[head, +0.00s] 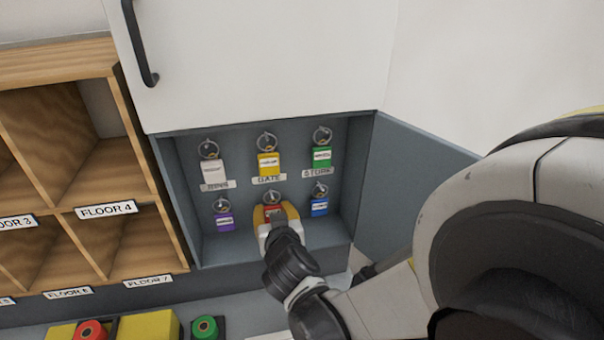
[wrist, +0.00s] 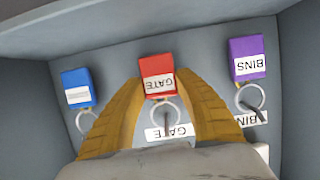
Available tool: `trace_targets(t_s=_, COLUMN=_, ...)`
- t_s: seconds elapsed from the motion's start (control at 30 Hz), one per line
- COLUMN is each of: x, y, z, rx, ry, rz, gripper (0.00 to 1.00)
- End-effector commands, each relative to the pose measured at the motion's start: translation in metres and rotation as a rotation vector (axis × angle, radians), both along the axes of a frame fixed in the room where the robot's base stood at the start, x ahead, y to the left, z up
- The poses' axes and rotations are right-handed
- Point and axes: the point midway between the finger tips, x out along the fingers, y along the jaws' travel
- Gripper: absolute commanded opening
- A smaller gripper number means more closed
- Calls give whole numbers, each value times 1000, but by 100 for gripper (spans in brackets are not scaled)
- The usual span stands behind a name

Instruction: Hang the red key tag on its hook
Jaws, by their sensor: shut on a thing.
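The red key tag (head: 273,211) is in the lower middle of the grey key cabinet, partly covered by my gripper (head: 276,213). The yellow fingers of my gripper (wrist: 160,88) are shut on the tag from both sides.
A purple tag (head: 223,221) and a blue tag (head: 319,207) hang close on either side. White (head: 213,168), yellow (head: 268,164) and green (head: 321,157) tags hang in the row above. The cabinet door (head: 415,180) stands open at right. Wooden mail slots (head: 80,180) stand left.

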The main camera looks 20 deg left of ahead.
Motion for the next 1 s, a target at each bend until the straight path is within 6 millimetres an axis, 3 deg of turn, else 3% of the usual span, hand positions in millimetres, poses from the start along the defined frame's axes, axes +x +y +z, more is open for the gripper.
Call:
trace_targets(t_s=0.33, x=0, y=0, z=0, rx=0, ry=0, rz=0, gripper=17)
trace_targets(t_s=0.37, x=0, y=0, z=0, rx=0, ry=0, rz=0, gripper=40)
trace_targets(t_s=0.43, x=0, y=0, z=0, rx=0, ry=0, rz=0, gripper=61)
trace_targets(t_s=0.77, x=-2, y=-1, z=1, rx=0, ry=0, rz=0, gripper=61)
trace_targets(t_s=1.0, x=-31, y=-16, z=13, rx=-1, ry=0, rz=1, gripper=61)
